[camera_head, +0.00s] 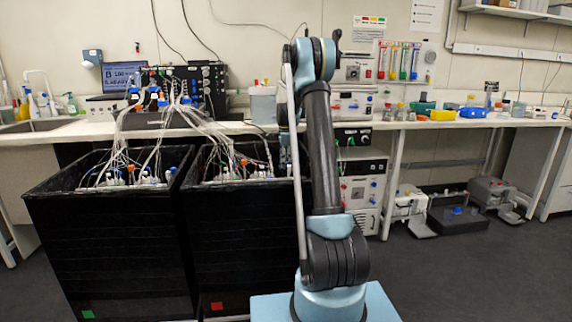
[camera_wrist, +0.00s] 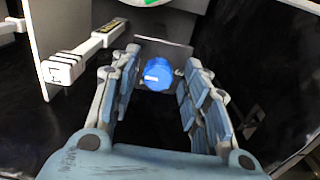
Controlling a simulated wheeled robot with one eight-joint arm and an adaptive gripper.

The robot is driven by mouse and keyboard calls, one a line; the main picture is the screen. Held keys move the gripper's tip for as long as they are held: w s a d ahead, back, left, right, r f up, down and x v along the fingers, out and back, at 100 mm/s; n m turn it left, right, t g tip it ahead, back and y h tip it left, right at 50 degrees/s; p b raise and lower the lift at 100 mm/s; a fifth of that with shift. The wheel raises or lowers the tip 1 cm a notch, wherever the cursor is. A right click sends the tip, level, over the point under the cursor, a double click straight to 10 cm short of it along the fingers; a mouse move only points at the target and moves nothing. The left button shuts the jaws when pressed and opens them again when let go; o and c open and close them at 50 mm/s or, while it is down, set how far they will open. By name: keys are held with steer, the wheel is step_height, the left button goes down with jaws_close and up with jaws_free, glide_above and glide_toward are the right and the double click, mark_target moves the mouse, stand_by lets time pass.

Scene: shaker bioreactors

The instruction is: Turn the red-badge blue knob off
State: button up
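A round blue knob (camera_wrist: 159,74) with a small white mark sits at a grey plate (camera_wrist: 168,50) in the wrist view. My gripper (camera_wrist: 160,62) is open, with one finger on each side of the knob. A gap shows on the knob's left; the right finger is very close, and I cannot tell whether it touches. No red badge shows in the wrist view. In the head view a red badge (camera_head: 216,305) is low on the right black tub (camera_head: 240,240), and a green badge (camera_head: 88,313) is on the left one.
In the wrist view, a pale bar-shaped part (camera_wrist: 85,55) stands left of my gripper and a green patch (camera_wrist: 140,2) shows at the top edge. Dark surfaces surround them. In the head view, a cluttered bench (camera_head: 440,123) runs along the wall, with equipment and open floor below.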

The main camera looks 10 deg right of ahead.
steer(key=shift+r, duration=0.1)
step_height(320, 180, up, 12)
stand_by(0.7)
